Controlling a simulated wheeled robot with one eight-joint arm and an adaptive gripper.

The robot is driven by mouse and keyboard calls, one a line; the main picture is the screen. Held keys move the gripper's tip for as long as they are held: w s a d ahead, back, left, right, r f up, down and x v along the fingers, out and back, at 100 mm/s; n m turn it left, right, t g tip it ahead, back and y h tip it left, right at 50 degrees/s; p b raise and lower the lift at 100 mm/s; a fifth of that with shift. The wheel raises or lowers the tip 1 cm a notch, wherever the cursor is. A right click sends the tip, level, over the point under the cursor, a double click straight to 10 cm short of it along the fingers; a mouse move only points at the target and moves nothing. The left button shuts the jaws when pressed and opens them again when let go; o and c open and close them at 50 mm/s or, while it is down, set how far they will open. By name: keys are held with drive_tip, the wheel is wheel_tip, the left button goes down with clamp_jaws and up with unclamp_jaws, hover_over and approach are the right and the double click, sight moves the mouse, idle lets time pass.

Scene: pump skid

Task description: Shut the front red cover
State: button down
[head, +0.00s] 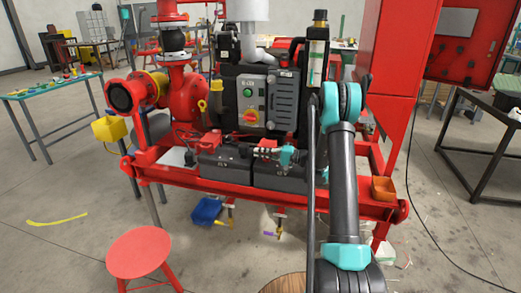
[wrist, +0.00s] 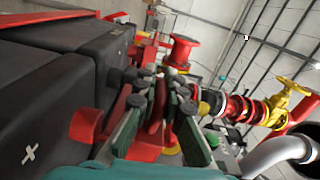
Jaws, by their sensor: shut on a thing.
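My gripper (head: 262,152) reaches in from the right, low over the black battery boxes on the skid. In the wrist view my gripper (wrist: 160,82) has its green-and-dark fingers close on either side of a thin, curved red cover (wrist: 156,112), which stands up between them. It is shut on this cover. In the head view the red cover (head: 244,149) is small and partly hidden by the fingertips, so its angle is hard to judge. Another red piece (wrist: 86,125) sits against the black battery box (wrist: 45,105), left of the fingers in the wrist view.
A red skid rail (head: 265,189) runs along the front. The grey control box (head: 265,98) stands behind the batteries, with red pipework (head: 184,92) to the left. A red stool (head: 138,250) and a blue bin (head: 207,211) are on the floor in front.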

drive_tip(key=shift+f, duration=0.7)
drive_tip(key=c, duration=1.6)
unclamp_jaws()
drive_tip(key=shift+d, duration=0.1)
drive_tip(key=v, duration=1.2)
drive_tip(key=shift+r, duration=0.1)
